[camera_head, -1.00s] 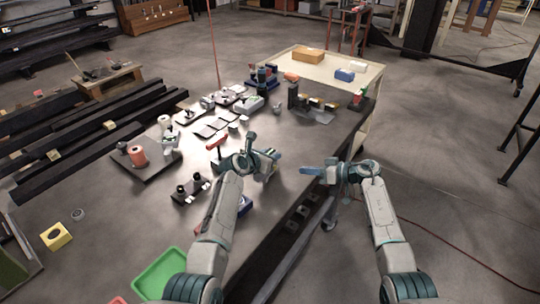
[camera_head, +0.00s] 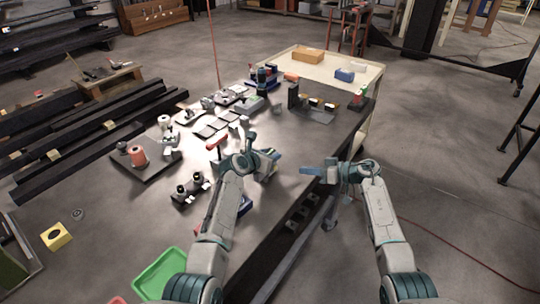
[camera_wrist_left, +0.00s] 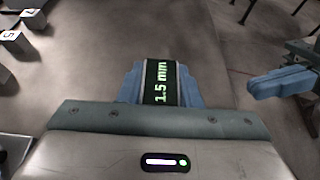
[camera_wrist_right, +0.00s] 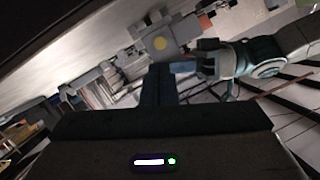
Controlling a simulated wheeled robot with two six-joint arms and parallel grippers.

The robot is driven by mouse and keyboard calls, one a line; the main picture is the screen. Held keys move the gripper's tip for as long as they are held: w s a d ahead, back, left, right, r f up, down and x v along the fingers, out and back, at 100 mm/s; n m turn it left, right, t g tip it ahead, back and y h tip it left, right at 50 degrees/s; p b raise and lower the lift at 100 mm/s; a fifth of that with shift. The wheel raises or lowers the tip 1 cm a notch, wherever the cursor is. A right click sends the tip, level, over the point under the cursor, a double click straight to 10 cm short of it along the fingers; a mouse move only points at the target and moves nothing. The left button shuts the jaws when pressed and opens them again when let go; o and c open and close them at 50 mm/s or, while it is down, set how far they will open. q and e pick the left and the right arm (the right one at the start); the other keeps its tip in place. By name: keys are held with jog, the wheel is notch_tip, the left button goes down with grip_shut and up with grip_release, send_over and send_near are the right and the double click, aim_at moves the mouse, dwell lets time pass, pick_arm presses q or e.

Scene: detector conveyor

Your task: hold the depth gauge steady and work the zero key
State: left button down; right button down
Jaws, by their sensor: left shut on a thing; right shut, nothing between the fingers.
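The depth gauge (camera_wrist_left: 161,84) is between the blue fingers of my left gripper (camera_wrist_left: 160,85). Its dark display reads 1.5 mm in green in the left wrist view. In the head view my left gripper (camera_head: 268,166) holds it above the table's right edge. In the right wrist view a grey block with a round yellow disc (camera_wrist_right: 160,43) shows beside the left gripper's fingers; the disc looks like the zero key. My right gripper (camera_head: 310,170) is shut and empty, apart from the gauge and to its right. It also shows in the left wrist view (camera_wrist_left: 282,84).
The dark table (camera_head: 110,215) carries a red-handled tool (camera_head: 216,143), a black fixture (camera_head: 189,189), a green tray (camera_head: 160,275) and a yellow block (camera_head: 56,236). A pale table (camera_head: 325,62) stands at the back. Open floor lies to the right.

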jog(key=shift+r, duration=0.1)
dwell(0.4)
jog(key=shift+w+a+r+t, duration=0.1)
jog(key=shift+a+r+t, duration=0.05)
jog(key=shift+r+t, duration=0.15)
jog(key=w+d+r+m+t+h, duration=0.2)
jog(key=r+m+t, duration=0.3)
jog(key=m+t, duration=0.2)
jog(key=w+d+r+m+t+h, duration=0.1)
jog(key=d+r+m+t, duration=0.1)
jog(key=r+m+t, duration=0.5)
jog(key=d+f+m+h, duration=0.4)
jog(key=f+m+h, duration=0.2)
jog(key=m+h, duration=0.5)
jog(key=s+a+f+m+g+y, duration=0.1)
jog(key=s+a+f+m+g, duration=0.1)
jog(key=f+m, duration=0.1)
jog(key=s+a+f+m+g+y, duration=0.2)
jog(key=a+f+m, duration=0.1)
jog(key=s+a+f+m+g+y, duration=0.2)
jog(key=a+f+m, duration=0.1)
jog(key=m, duration=0.1)
jog(key=shift+s+f, duration=0.35)
jog(key=shift+s, duration=0.05)
